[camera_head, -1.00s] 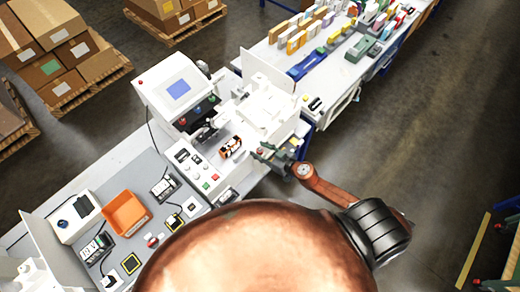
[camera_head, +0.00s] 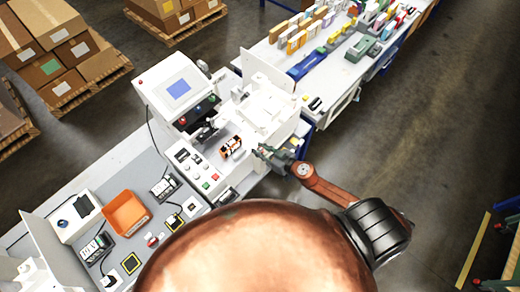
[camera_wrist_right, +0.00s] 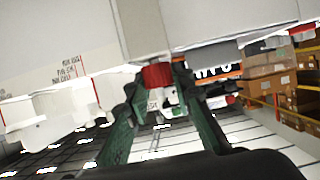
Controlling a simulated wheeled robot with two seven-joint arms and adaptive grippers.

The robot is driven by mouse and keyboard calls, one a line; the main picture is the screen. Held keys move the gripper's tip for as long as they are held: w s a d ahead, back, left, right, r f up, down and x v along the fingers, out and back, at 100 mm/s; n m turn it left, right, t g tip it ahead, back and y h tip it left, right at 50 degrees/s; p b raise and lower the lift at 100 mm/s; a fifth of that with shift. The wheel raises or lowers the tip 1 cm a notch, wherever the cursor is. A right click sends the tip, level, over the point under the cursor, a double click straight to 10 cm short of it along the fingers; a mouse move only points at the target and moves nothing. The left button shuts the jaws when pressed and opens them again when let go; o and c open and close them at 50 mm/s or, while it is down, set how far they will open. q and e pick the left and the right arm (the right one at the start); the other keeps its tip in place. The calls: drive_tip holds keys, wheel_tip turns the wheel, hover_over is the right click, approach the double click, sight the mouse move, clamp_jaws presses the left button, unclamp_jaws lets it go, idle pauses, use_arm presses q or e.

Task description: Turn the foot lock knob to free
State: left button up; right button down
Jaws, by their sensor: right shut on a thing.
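The foot lock knob seems to be the red piece (camera_wrist_right: 157,75) in the right wrist view. It sits under a pale machine body, between the green fingertips of my right gripper (camera_wrist_right: 158,88). The fingers are shut on it from both sides, and its turn position cannot be read. In the head view my right gripper (camera_head: 272,156) reaches in from the right to the side of the white machine (camera_head: 268,108). The knob is too small or hidden to make out there. My left gripper is not in view.
A control panel (camera_head: 196,172) with buttons and a screen box (camera_head: 178,88) stand left of my right gripper. An orange bin (camera_head: 126,212) is on the grey bench. A second table (camera_head: 335,72) holds several coloured items. Open floor (camera_head: 420,130) lies to the right.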

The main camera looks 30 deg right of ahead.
drive_tip(key=shift+w+f+n+g+y+b, duration=0.1)
drive_tip(key=shift+n+g+y+b, duration=0.4)
drive_tip(key=shift+n+y+b, duration=0.4)
drive_tip(key=n+g+y+b, duration=0.1)
drive_tip(key=n+g+y, duration=0.1)
drive_tip(key=n+y, duration=0.1)
drive_tip(key=shift+d+n+g+b, duration=0.15)
drive_tip(key=shift+n+g+b, duration=0.15)
drive_tip(key=shift+n, duration=0.1)
drive_tip(key=shift+n+g+y+b, duration=0.65)
drive_tip(key=shift+n+g+y, duration=0.15)
drive_tip(key=shift+g+y, duration=0.1)
drive_tip(key=n+g+y+b, duration=0.1)
drive_tip(key=n+g+b, duration=0.4)
drive_tip(key=b, duration=0.2)
drive_tip(key=n+g+b, duration=0.4)
drive_tip(key=g+b, duration=0.1)
drive_tip(key=b, duration=0.3)
drive_tip(key=shift+f+n+g+y, duration=0.15)
drive_tip(key=shift+n+g+y, duration=0.25)
drive_tip(key=shift+r+n+g+b, duration=0.2)
drive_tip(key=shift+n+g+b, duration=0.45)
drive_tip(key=shift+b, duration=0.2)
drive_tip(key=c, duration=1.7)
unclamp_jaws()
drive_tip(key=shift+o, duration=0.2)
